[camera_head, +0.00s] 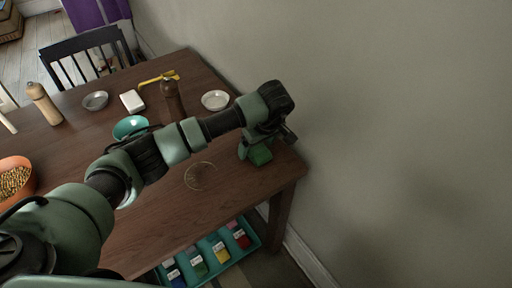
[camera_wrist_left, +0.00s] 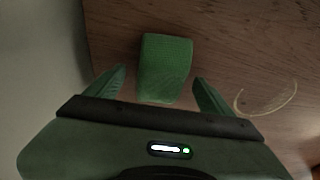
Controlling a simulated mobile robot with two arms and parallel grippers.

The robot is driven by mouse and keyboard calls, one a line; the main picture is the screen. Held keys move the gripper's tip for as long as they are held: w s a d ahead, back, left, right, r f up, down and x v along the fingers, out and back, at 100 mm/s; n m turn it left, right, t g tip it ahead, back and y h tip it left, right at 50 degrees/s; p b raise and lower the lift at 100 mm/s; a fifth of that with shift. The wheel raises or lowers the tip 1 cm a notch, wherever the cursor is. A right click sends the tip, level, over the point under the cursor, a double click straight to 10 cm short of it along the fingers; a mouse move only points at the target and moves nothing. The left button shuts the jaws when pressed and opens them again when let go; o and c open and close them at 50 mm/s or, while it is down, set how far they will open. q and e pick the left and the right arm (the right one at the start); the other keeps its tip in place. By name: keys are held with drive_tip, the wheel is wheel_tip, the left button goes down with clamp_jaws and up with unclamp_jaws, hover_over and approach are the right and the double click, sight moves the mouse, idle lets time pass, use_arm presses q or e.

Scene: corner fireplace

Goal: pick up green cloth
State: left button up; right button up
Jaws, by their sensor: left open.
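The green cloth (camera_head: 260,156) lies on the wooden table near its right end. In the left wrist view the cloth (camera_wrist_left: 165,68) is a folded green block on the tabletop. My left gripper (camera_head: 264,146) is over it, pointing down. In the left wrist view the left gripper (camera_wrist_left: 160,88) is open, one finger on each side of the cloth's near end, with a gap visible on both sides. I cannot tell how far above the table the fingertips are. My right gripper is in neither view.
A thin ring-like item (camera_head: 200,176) lies left of the cloth. A brown pepper mill (camera_head: 172,98), a pale bowl (camera_head: 215,100), and a teal bowl (camera_head: 130,127) stand farther left. The wall (camera_head: 400,120) is close behind the table's right end. A teal tray (camera_head: 252,239) with several coloured packets sits below the table edge.

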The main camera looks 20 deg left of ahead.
use_arm(q)
drive_tip(key=shift+f, duration=0.2)
drive_tip(key=c, duration=1.4)
drive_tip(key=shift+c, duration=0.2)
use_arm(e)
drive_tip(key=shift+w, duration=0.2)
use_arm(q)
drive_tip(key=shift+r, duration=0.15)
drive_tip(key=shift+w+r, duration=0.1)
drive_tip(key=shift+r, duration=0.2)
wheel_tip(320, 180, up, 19)
drive_tip(key=b, duration=0.1)
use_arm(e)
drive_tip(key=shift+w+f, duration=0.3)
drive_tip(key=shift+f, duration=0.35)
use_arm(q)
drive_tip(key=shift+r, duration=0.1)
